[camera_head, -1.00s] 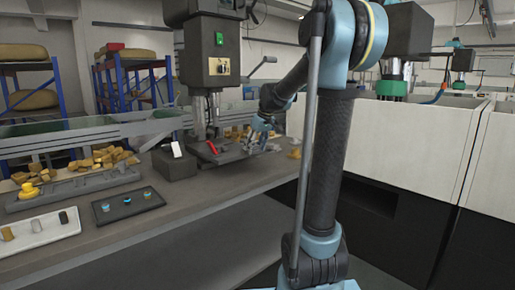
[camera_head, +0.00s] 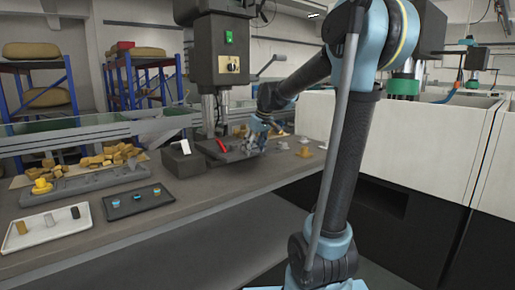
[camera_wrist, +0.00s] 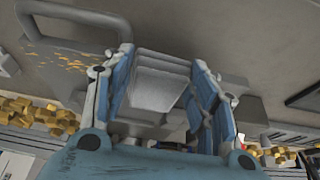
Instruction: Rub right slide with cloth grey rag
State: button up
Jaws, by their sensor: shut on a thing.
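My gripper (camera_wrist: 160,100) is closed around a light grey, folded block-like thing in the wrist view, which looks like the grey rag (camera_wrist: 158,82). In the camera_head view my gripper (camera_head: 257,138) is low over the right end of the dark machine table (camera_head: 222,152), beneath and right of the grey drill-like machine. The rag is too small to make out there. A grey metal plate with a looped end (camera_wrist: 75,27) and gold chips lies beyond the fingers in the wrist view. I cannot tell which surface is the right slide, nor whether the rag touches it.
The machine head (camera_head: 222,50) and its column stand close left of my gripper. A red-handled tool (camera_head: 222,146) lies on the machine table. A black tray (camera_head: 138,201) and a white tray (camera_head: 45,227) sit at the bench's front left.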

jog(key=shift+s+a, duration=0.1)
jog(key=shift+s, duration=0.05)
jog(key=shift+w+d+f, duration=0.1)
jog(key=shift+w+d, duration=0.65)
jog(key=shift+d, duration=0.25)
jog(key=shift+w+d+r, duration=0.1)
jog(key=shift+w+d, duration=0.6)
jog(key=shift+d, duration=0.35)
jog(key=shift+w+d+f, duration=0.1)
jog(key=shift+w+d, duration=0.65)
jog(key=shift+d, duration=0.25)
jog(key=w+d, duration=0.4)
jog(key=d, duration=0.1)
jog(key=w+d, duration=0.2)
jog(key=d, duration=0.1)
jog(key=shift+w+d, duration=0.1)
jog(key=shift+d, duration=0.15)
jog(key=shift+r, duration=3.1)
jog(key=shift+r, duration=0.1)
jog(key=shift+r, duration=1.4)
